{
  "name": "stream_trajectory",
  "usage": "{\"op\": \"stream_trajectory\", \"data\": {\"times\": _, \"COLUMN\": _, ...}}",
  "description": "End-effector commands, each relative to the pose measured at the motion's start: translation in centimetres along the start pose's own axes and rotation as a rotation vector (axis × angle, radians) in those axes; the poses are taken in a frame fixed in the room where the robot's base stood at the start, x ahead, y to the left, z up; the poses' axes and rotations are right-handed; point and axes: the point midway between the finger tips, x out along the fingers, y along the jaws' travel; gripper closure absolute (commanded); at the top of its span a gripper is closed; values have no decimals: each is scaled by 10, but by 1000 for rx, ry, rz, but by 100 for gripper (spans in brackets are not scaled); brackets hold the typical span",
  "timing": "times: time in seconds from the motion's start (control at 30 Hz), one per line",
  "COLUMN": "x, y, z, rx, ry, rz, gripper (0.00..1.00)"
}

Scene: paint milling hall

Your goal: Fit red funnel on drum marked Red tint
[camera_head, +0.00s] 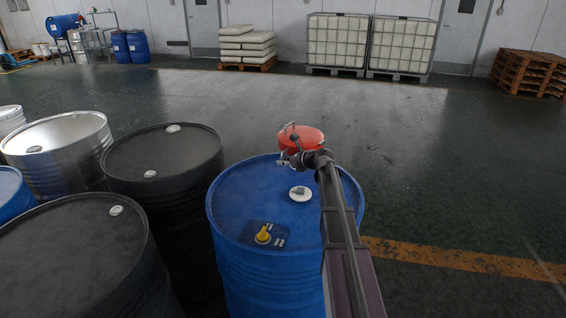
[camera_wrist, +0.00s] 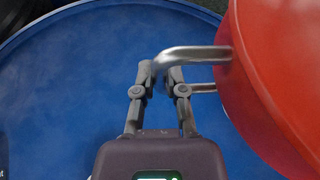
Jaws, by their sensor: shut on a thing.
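The red funnel (camera_head: 303,141) is over or just beyond the far edge of the blue drum (camera_head: 235,198); I cannot tell its exact height. My gripper (camera_head: 288,160) is shut on the funnel's bent metal handle. In the wrist view the handle (camera_wrist: 198,53) runs from between my fingertips (camera_wrist: 161,75) to the red funnel body (camera_wrist: 278,75) at the right. The blue drum top (camera_wrist: 70,80) lies beneath. The funnel's underside is hidden.
Black drums (camera_head: 165,158) (camera_head: 75,245) and a silver drum (camera_head: 55,135) stand close on the left. A smaller blue drum (camera_head: 8,190) is at the left edge. White caged tanks (camera_head: 335,42) and stacked sacks (camera_head: 245,42) stand far back. The floor on the right is clear.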

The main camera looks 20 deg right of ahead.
Motion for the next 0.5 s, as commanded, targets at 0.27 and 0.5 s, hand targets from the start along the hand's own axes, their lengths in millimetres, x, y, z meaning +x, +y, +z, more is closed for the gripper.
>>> {"op": "stream_trajectory", "data": {"times": 0.27, "x": 2, "y": 0, "z": -5, "rx": -1, "ry": -1, "rz": 0, "gripper": 100}}
{"op": "stream_trajectory", "data": {"times": 0.5, "x": 4, "y": 0, "z": -9, "rx": -1, "ry": -1, "rz": 0, "gripper": 100}}
